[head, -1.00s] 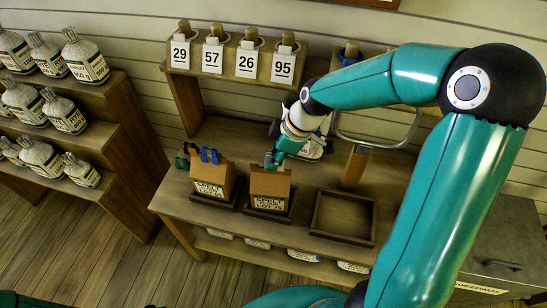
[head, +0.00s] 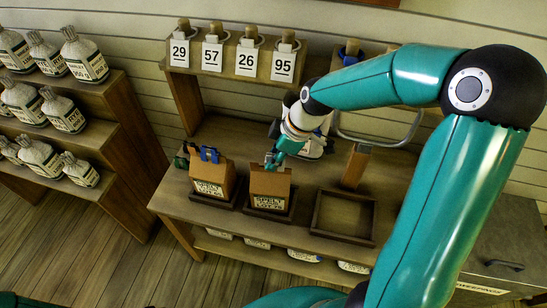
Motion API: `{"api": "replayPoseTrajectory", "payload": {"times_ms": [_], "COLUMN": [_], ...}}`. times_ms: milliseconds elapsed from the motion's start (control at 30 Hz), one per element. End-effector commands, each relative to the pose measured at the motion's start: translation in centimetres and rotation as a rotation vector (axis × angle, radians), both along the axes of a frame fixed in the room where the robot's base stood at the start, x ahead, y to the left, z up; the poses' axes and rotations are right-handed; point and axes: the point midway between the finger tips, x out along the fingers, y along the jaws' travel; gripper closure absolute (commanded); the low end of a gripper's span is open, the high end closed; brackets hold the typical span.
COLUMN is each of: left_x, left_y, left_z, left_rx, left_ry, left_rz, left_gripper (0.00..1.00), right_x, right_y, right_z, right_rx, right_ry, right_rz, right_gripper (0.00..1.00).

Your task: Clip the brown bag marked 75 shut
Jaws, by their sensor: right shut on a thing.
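Two brown bags stand on the bench in shallow dark trays. The left bag (head: 211,176) has a blue clip (head: 209,154) across its top. The middle bag (head: 268,184) stands under my right gripper (head: 272,161). Both bags carry pale labels whose second line is too small to read, so I cannot tell which is marked 75. My right gripper reaches down to the top edge of the middle bag and is shut on what looks like a small blue-green clip there. The jaws partly hide this clip, and I cannot tell whether it grips the bag. My left gripper is out of view.
An empty square tray (head: 344,215) lies to the right, with a wooden block (head: 355,166) behind it. A dark green object (head: 182,158) sits left of the bags. A rack (head: 236,74) with tags 29, 57, 26, 95 stands behind. White sacks (head: 84,57) fill the left shelves.

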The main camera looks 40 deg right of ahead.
Motion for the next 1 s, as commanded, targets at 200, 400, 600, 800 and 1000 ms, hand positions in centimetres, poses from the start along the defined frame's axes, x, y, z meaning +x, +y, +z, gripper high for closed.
{"api": "replayPoseTrajectory", "payload": {"times_ms": [200, 400, 600, 800, 1000], "left_x": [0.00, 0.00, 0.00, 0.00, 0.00], "left_y": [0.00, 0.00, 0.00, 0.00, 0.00], "left_z": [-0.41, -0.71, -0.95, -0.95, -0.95], "left_rx": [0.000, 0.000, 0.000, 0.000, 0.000], "left_ry": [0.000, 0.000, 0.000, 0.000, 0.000], "left_rz": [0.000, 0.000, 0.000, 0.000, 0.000], "left_gripper": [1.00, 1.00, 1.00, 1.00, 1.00], "right_x": [0.02, 0.03, 0.04, 0.04, 0.04], "right_y": [-0.02, -0.02, -0.03, -0.03, -0.03], "right_z": [-0.34, -0.59, -0.78, -0.77, -0.78], "right_rx": [-0.001, -0.001, -0.001, -0.001, -0.001], "right_ry": [-0.001, -0.001, -0.001, -0.001, -0.001], "right_rz": [0.000, 0.000, 0.000, 0.000, 0.000], "right_gripper": [1.00, 1.00, 1.00, 1.00, 1.00]}}
